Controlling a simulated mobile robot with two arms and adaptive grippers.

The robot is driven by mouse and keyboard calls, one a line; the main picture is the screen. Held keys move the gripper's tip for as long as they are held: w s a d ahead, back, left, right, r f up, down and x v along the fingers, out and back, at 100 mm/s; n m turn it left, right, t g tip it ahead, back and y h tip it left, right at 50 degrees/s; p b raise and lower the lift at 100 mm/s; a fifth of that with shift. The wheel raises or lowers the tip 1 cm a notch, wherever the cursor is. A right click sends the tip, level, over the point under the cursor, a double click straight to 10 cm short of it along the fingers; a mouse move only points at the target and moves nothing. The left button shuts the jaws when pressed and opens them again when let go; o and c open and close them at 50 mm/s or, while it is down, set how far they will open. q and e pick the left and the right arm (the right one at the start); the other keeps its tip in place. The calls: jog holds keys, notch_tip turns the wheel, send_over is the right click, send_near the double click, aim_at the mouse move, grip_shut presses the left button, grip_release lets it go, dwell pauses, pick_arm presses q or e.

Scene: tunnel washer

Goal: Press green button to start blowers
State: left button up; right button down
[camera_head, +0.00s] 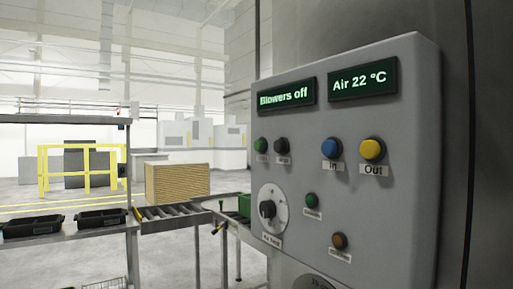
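The grey control panel (405,120) fills the right half of the head view. A green button (261,145) sits at its upper left, beside a black button (283,145); their small labels are too small to read. A second green knob or lamp (311,199) is lower, near the panel's middle. The left display (287,94) reads "Blowers off". The right display (363,79) reads "Air 22 °C". Neither of my grippers shows in this view, and nothing touches the panel.
The panel also bears a blue "In" button (332,148), a yellow "Out" button (372,149), a dial (268,209) and an amber lamp (340,240). Left are a roller conveyor (175,213), a cardboard-coloured block (177,182) and black trays (33,226). Open floor lies beyond.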

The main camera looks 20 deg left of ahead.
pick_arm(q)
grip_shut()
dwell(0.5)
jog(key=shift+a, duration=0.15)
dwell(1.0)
